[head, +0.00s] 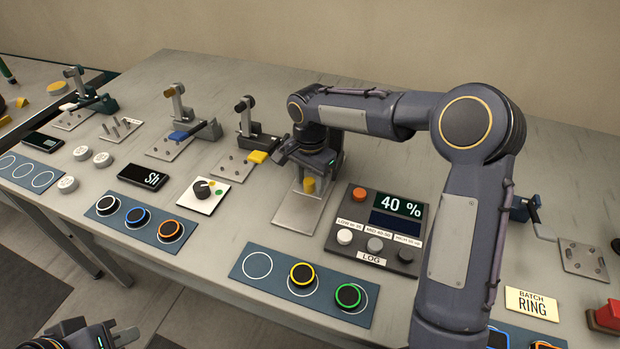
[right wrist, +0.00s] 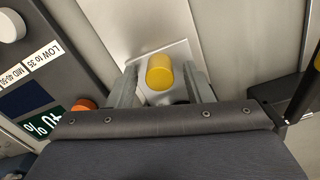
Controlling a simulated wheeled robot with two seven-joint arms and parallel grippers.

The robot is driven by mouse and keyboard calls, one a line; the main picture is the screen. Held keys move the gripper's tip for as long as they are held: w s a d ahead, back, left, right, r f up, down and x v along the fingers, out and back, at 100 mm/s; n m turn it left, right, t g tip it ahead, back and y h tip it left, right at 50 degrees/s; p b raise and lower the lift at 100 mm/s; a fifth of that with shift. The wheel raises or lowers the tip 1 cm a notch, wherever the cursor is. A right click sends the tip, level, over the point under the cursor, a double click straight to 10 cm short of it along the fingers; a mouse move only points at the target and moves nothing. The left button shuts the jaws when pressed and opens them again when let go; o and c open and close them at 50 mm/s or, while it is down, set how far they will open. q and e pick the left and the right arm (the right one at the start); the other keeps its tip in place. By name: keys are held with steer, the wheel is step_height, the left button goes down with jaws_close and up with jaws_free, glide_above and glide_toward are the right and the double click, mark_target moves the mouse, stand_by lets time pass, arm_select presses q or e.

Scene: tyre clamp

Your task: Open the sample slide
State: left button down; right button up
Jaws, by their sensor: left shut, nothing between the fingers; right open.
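A yellow cylindrical knob (head: 308,186) stands on a light metal plate (head: 298,214) left of the panel reading 40 %. I take it for the sample slide's handle; no label names it. My right gripper (head: 308,172) is over the knob, pointing down. In the right wrist view the yellow knob (right wrist: 160,72) lies between the two open fingers, with a gap on each side. The gripper and arm hide much of the fixture behind it. My left gripper (head: 112,338) is shut and empty at the bottom left, off the table's front edge.
The panel (head: 372,232) with an orange button and LOG label stands just right of the plate. A blue mat (head: 262,266) with yellow and green rings lies in front. Clamp fixtures (head: 184,122) stand to the left, near a dial box (head: 203,193). A BATCH RING sign (head: 532,304) is at right.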

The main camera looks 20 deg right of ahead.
jaws_close()
steer(key=shift+s+a, duration=0.3)
steer(key=s+a+b, duration=0.1)
steer(key=s+a, duration=0.1)
steer(key=s+a+b, duration=0.1)
steer(key=s+a, duration=0.1)
steer(key=s, duration=0.1)
steer(key=s+a+b, duration=0.1)
steer(key=s+a, duration=0.1)
steer(key=s, duration=0.1)
steer(key=shift+s+a+b, duration=0.15)
steer(key=shift+s+b, duration=0.05)
steer(key=shift+b, duration=0.2)
jaws_free()
steer(key=shift+r, duration=0.15)
step_height(320, 180, up, 8)
steer(key=shift+f+p, duration=0.2)
steer(key=shift+p, duration=0.15)
